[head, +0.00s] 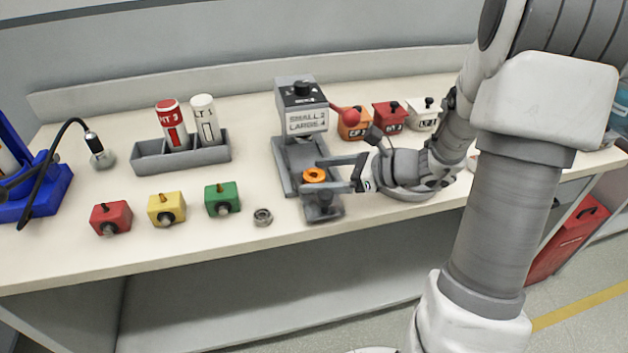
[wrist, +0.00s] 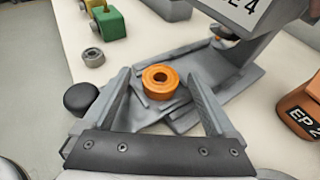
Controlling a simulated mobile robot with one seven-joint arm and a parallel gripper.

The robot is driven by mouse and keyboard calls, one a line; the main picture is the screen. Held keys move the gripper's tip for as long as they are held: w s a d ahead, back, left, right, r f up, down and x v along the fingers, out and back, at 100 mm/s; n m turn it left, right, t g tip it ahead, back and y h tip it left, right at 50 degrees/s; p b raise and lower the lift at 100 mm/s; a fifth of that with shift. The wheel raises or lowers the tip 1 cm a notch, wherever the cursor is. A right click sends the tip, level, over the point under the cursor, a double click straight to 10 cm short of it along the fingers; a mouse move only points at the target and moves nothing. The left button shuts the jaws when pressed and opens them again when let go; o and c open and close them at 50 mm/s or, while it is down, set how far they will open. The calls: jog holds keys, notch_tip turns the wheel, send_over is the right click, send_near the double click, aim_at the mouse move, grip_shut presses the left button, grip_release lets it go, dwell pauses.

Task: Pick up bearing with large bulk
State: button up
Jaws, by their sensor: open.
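An orange ring-shaped bearing (head: 314,175) sits on the lower platform of a grey press (head: 288,157) labelled SMALL 2, LARGE 4. It also shows in the wrist view (wrist: 160,83), just ahead of my gripper (wrist: 161,88). My gripper (head: 323,175) is open and comes in from the right, with one finger to either side of the orange bearing. I cannot tell whether either finger touches it. A smaller grey metal bearing (head: 263,217) lies on the table left of the press, apart from my gripper; the wrist view shows it too (wrist: 93,57).
Red (head: 111,218), yellow (head: 167,209) and green (head: 222,199) blocks stand left of the grey bearing. A grey tray (head: 150,158) holds a red and a white bottle. Orange (head: 352,124), red and white boxes stand behind my gripper. The press head overhangs the platform.

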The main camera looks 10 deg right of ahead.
grip_shut()
dwell(0.5)
